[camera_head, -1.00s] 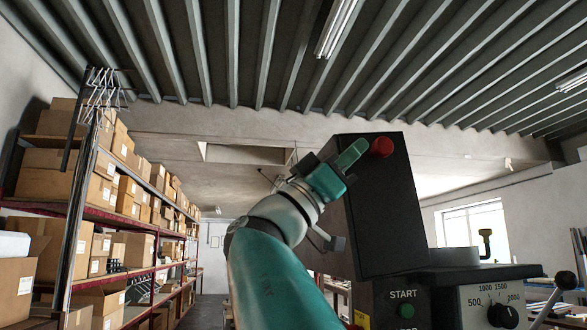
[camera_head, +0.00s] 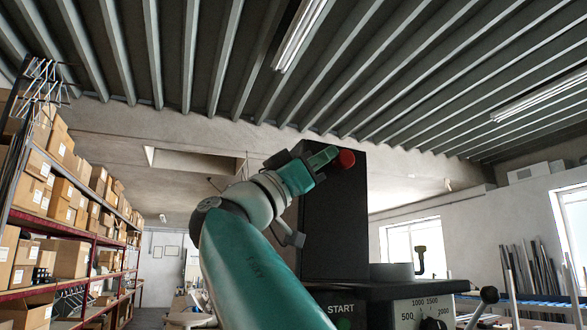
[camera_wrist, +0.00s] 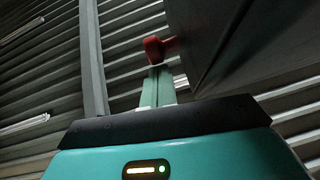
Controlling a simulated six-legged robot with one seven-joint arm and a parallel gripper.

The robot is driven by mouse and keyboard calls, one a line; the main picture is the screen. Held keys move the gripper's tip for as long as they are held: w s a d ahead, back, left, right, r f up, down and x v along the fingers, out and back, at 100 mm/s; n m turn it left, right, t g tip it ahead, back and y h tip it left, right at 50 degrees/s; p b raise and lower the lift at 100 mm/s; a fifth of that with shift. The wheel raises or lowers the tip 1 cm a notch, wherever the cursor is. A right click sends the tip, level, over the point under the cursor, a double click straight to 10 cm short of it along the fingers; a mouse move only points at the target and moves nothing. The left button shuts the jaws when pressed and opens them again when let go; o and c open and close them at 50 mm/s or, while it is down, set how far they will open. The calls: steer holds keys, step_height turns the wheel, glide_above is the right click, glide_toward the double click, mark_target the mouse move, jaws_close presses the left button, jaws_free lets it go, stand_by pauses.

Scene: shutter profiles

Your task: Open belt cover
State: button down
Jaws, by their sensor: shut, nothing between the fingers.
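The belt cover (camera_head: 333,225) is a tall dark box standing upright on top of the machine in the head view. Its red knob (camera_head: 345,158) is near the upper right corner. The knob also shows in the wrist view (camera_wrist: 155,48), with the cover's dark side (camera_wrist: 235,45) to its right. My gripper (camera_head: 325,156) is shut and empty, with its green fingertips right at the knob's left side. In the wrist view the fingers (camera_wrist: 157,88) reach up to the knob and overlap its lower edge. I cannot tell whether they press on it.
Below the cover is the machine's dark body with a green START button (camera_head: 343,324) and a speed dial (camera_head: 433,324). Shelves of cardboard boxes (camera_head: 70,258) line the left. Metal bars (camera_head: 535,270) lean at the right wall.

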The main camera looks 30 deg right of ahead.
steer(key=shift+s+d+r+y, duration=0.15)
steer(key=shift+d+y, duration=0.15)
steer(key=shift+d, duration=0.25)
steer(key=shift+d+r+y, duration=0.15)
steer(key=shift+d+y, duration=0.15)
steer(key=shift+d, duration=0.2)
steer(key=shift+a, duration=0.1)
